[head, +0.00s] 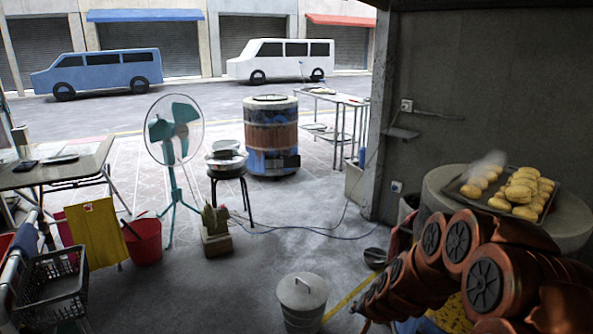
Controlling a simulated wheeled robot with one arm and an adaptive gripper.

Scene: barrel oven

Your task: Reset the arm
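My orange-red arm with round black joint caps fills the lower right of the head view, folded in front of a round grey stand. My gripper cannot be made out in this view, so what it holds, if anything, does not show. A dark tray (471,197) with several golden buns (522,190) rests on the round grey stand (572,215), just behind the arm.
A lidded grey bin (302,300) stands left of the arm. A teal fan (174,130), a stool (228,174) with pots, a red bucket (144,243) and a black basket (52,288) stand left. A cable (300,230) crosses the floor. The centre floor is mostly clear.

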